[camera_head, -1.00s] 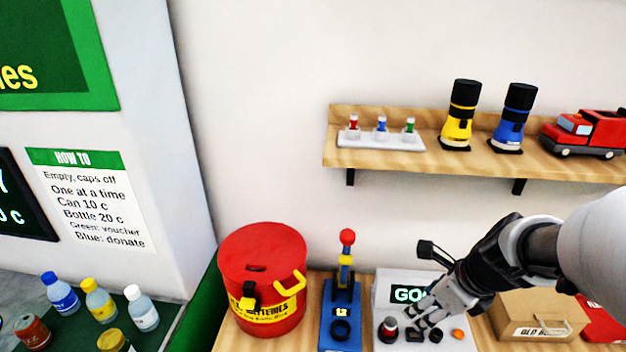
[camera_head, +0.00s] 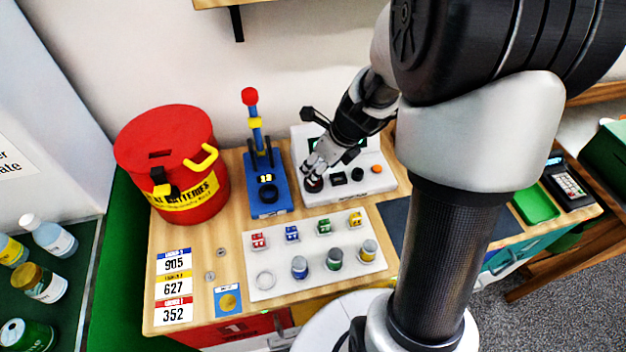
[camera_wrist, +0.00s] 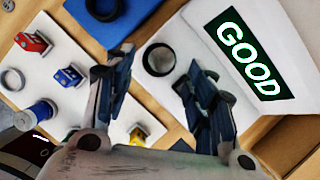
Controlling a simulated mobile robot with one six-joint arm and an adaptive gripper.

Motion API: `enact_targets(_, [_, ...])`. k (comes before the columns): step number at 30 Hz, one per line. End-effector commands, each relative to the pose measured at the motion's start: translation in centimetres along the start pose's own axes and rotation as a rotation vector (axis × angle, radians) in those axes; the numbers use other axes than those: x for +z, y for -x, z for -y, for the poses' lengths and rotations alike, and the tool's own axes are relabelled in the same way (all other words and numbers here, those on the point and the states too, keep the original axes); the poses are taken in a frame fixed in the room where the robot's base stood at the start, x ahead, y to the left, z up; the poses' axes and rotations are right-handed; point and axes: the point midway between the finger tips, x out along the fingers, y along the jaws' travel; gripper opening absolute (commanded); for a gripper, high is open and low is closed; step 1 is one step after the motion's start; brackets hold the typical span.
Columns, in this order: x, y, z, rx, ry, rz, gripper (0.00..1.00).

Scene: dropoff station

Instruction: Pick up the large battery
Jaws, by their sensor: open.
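In the head view a short round piece with a dark, reddish body (camera_head: 313,184), which looks like the large battery, stands at the left end of the white tester (camera_head: 352,186). In the wrist view a black-rimmed round with a grey middle (camera_wrist: 158,60) shows there; I cannot tell battery top from socket. The tester's display (camera_wrist: 248,55) reads GOOD. My gripper (camera_head: 317,166) is open, pointing down just above that spot. In the wrist view its fingers (camera_wrist: 158,76) stand apart on either side of the round, with nothing visibly held.
A blue lever press (camera_head: 268,190) stands left of the tester, and a red battery bin (camera_head: 168,150) further left. In front, a white tray (camera_head: 300,252) holds small cubes, several upright batteries and one empty ring (camera_head: 264,280). A dark mat (camera_head: 394,222) lies to the right.

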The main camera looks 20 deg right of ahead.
Motion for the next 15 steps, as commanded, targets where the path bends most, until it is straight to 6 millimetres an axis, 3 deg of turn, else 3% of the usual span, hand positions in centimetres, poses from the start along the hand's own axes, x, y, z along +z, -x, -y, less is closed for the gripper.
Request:
enact_targets(10, [-0.4, -4.6, 0.1, 0.002, 0.001, -0.001, 0.50])
enact_targets(15, [-0.3, -5.1, 0.2, 0.000, 0.001, -0.001, 0.50])
